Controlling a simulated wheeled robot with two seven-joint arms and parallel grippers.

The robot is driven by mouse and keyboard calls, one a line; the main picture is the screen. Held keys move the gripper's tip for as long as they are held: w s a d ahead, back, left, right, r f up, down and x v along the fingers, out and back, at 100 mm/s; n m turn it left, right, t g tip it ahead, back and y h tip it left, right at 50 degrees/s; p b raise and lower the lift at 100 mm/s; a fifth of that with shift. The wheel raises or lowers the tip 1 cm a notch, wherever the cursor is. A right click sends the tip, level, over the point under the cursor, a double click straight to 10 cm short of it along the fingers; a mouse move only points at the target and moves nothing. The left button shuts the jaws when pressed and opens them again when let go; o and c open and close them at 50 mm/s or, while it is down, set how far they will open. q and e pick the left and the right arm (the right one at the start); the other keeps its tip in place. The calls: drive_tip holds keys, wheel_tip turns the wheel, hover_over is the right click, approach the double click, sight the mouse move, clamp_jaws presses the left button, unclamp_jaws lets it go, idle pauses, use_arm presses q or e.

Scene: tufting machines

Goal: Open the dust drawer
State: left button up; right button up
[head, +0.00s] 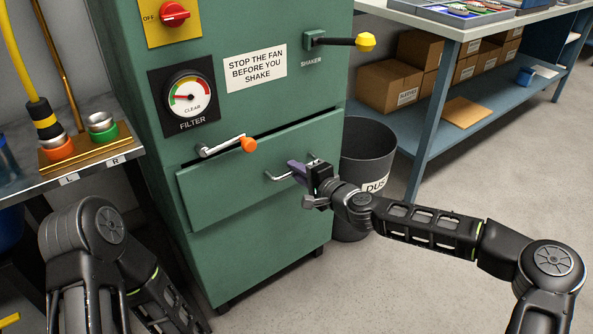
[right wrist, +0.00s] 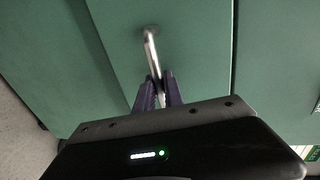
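The dust drawer (head: 235,185) is a wide green front on the green cabinet, with a dark gap along its top edge; it looks slightly proud of the cabinet. Its metal bar handle (head: 280,177) also shows in the right wrist view (right wrist: 151,48). My right gripper (head: 296,168) is at the handle's right part. In the right wrist view its purple fingers (right wrist: 158,90) lie on both sides of the bar and look closed on it. A metal latch lever with an orange knob (head: 249,144) sits above the drawer, pointing right. My left gripper is out of view.
A dark dust bin (head: 366,150) stands just right of the cabinet, behind my right gripper. A workbench with cardboard boxes (head: 400,85) is at the back right. A metal side table (head: 70,170) is at left. The floor in front is clear.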

clamp_jaws()
idle(0.8)
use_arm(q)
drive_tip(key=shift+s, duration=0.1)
use_arm(e)
drive_tip(key=shift+d, duration=0.1)
